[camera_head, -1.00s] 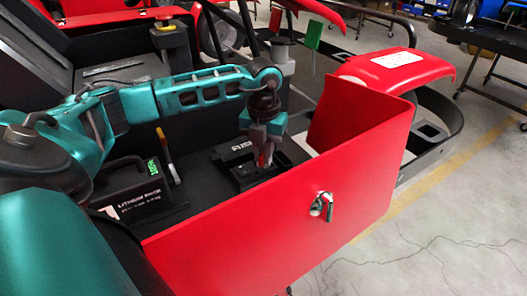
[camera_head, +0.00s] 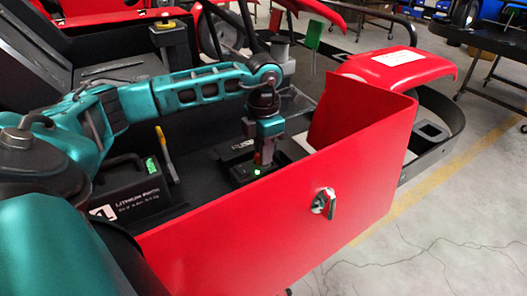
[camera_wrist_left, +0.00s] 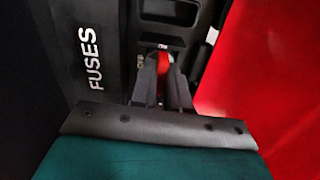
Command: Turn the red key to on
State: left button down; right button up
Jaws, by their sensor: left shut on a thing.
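The red key (camera_wrist_left: 162,63) shows in the left wrist view between the two dark fingers of my left gripper (camera_wrist_left: 163,75), which is shut on it. It sits on a dark panel with small white lettering around it, too blurred to read surely. In the head view my left gripper (camera_head: 264,157) points down onto a black switch box (camera_head: 236,168) inside the red-walled bay. The key is mostly hidden there by the fingers. A small green light (camera_head: 257,171) is lit on the box. My right gripper is not in view.
A red side panel (camera_head: 290,210) with a metal latch (camera_head: 324,203) stands close in front of the gripper. A black lithium battery pack (camera_head: 130,190) and a yellow-handled lever (camera_head: 166,152) are to the left. A box marked FUSES (camera_wrist_left: 85,65) lies beside the switch.

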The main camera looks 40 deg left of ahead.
pick_arm(q)
jog(key=shift+m, duration=1.1)
jog(key=c, duration=1.1)
grip_release()
notch_tip(320, 180, up, 13)
